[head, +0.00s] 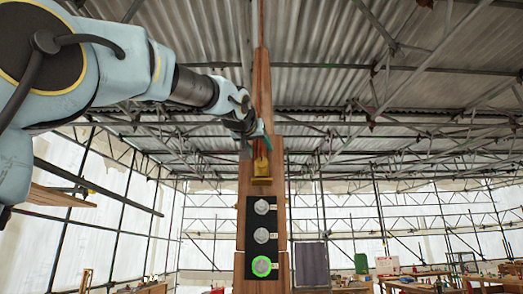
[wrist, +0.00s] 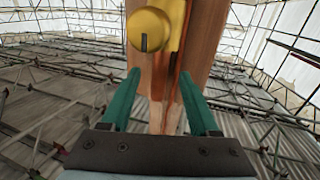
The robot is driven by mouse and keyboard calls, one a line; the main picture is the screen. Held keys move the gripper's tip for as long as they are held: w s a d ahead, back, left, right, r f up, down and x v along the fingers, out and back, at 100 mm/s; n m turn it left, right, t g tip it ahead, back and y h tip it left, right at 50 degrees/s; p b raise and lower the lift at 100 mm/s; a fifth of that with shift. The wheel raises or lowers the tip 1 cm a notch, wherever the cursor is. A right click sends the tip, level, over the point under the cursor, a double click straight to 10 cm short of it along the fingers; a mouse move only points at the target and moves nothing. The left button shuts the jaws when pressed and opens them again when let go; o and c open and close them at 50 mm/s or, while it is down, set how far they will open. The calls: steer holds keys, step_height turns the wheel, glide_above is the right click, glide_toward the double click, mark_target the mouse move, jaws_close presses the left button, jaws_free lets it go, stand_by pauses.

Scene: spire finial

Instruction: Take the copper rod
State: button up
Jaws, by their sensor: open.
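A thin copper rod (wrist: 179,72) runs along the face of the wooden spire (wrist: 207,45) in the wrist view. It passes between the two teal fingers of my gripper (wrist: 160,74), which is open with nothing clamped. A yellow bracket (wrist: 173,40) and a round yellow knob with a dark slot (wrist: 149,30) sit beside the rod, beyond the fingertips. In the head view my gripper (head: 260,131) is at the spire (head: 246,212), above the yellow bracket (head: 261,172). The rod is small and partly hidden there.
A black panel (head: 262,212) with three round grey discs is on the spire below the bracket; the lowest disc has a green ring. Scaffold poles and a corrugated roof (head: 330,40) surround the spire. Workbenches (head: 420,284) stand low at the right.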

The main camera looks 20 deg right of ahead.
steer(key=shift+w+d, duration=0.45)
steer(key=shift+w, duration=0.05)
jaws_close()
steer(key=shift+r, duration=0.1)
stand_by(1.0)
